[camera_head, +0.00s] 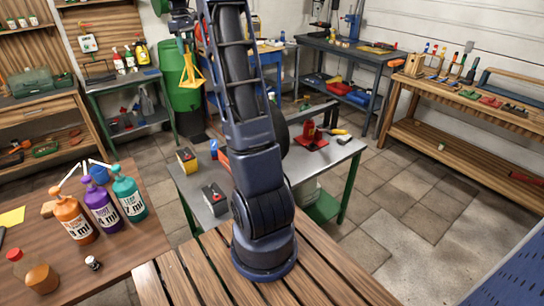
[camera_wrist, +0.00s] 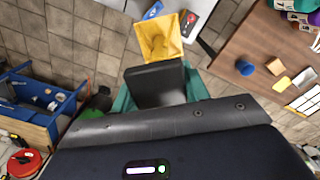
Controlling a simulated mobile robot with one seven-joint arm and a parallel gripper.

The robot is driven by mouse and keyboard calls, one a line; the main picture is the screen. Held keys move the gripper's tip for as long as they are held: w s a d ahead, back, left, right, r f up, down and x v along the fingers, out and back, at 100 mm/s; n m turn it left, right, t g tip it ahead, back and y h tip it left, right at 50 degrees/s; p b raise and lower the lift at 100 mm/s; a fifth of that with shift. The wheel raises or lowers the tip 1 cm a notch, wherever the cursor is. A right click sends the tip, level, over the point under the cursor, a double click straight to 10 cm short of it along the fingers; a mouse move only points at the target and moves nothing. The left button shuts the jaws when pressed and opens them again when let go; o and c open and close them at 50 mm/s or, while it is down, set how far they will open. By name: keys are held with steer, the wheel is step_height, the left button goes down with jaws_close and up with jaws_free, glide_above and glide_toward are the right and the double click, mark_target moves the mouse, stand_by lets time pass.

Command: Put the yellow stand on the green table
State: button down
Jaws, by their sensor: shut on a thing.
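The yellow stand (camera_head: 191,72) hangs in the air from my gripper (camera_head: 185,38), with its splayed legs pointing down. In the wrist view the yellow stand (camera_wrist: 160,38) shows just beyond the dark fingers of my gripper (camera_wrist: 156,66), which are shut on it. A grey-topped table with green legs (camera_head: 338,156) stands in the middle, in front of the stand and lower. My arm hides part of its top. Another table with green legs (camera_head: 135,81) stands at the back left. I cannot tell which of the two is the green table.
The middle table bears yellow-and-black (camera_head: 187,159) and grey-and-red (camera_head: 215,199) boxes, and a red vise-like tool (camera_head: 309,134). A green barrel (camera_head: 182,88) stands behind the stand. Pump bottles (camera_head: 102,205) stand on a brown table (camera_head: 98,262) at the left. The right floor is clear.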

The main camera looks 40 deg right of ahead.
steer(key=s+d+m, duration=0.1)
steer(key=s+d, duration=0.2)
steer(key=d, duration=0.4)
steer(key=s+d+m, duration=0.1)
steer(key=s+d, duration=0.3)
steer(key=d, duration=0.3)
steer(key=s+d+f+m, duration=0.1)
steer(key=s+d+m, duration=0.2)
steer(key=s+d, duration=1.1)
steer(key=s+d+m, duration=0.2)
steer(key=s+d, duration=1)
steer(key=s, duration=0.4)
step_height(320, 180, down, 39)
steer(key=shift+a, duration=0.2)
steer(key=shift+f, duration=0.15)
steer(key=c, duration=1)
jaws_free()
steer(key=shift+o, duration=1.4)
